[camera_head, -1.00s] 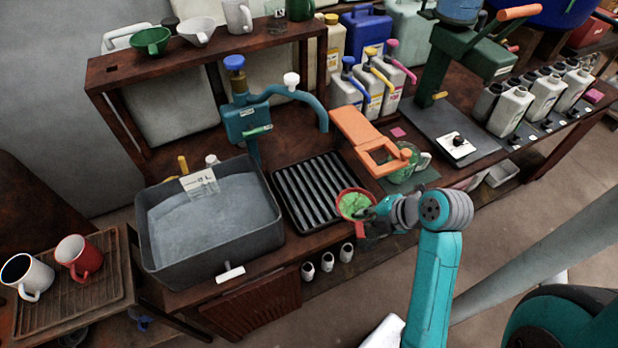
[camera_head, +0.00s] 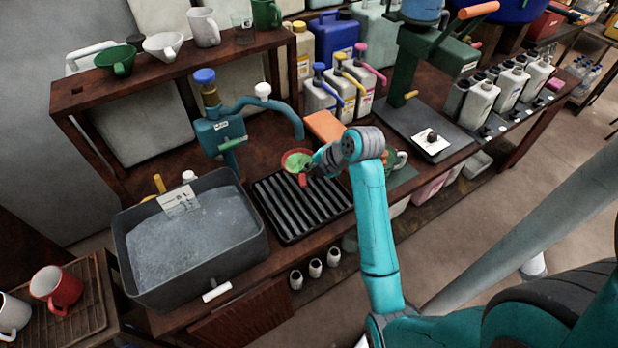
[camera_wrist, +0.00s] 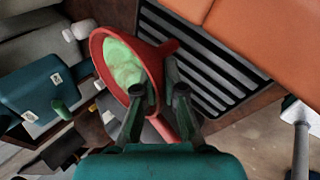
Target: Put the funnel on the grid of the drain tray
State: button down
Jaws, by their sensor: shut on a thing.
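A red funnel (camera_head: 290,156) with green matter inside its bowl is held by my gripper (camera_head: 310,171) above the back right part of the drain tray. The drain tray (camera_head: 272,222) is black with a slatted grid. In the wrist view the funnel (camera_wrist: 99,54) is tilted, its bowl facing left, and my gripper's fingers (camera_wrist: 160,95) are closed on it. The grid (camera_wrist: 215,72) shows behind it, apart from it as far as I can see. My arm hides part of the tray's right side.
A grey basin (camera_head: 125,255) stands left of the tray. A teal pump with a curved spout (camera_head: 268,103) rises behind it. An orange board (camera_head: 325,126) and a green mug (camera_head: 392,160) are to the right. Most of the grid is bare.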

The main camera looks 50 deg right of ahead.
jog(key=shift+w+f, duration=0.1)
jog(key=shift+f, duration=1.65)
jog(key=c, duration=1.3)
grip_release()
jog(key=shift+f, duration=0.1)
jog(key=shift+o, duration=0.2)
jog(key=v, duration=1.2)
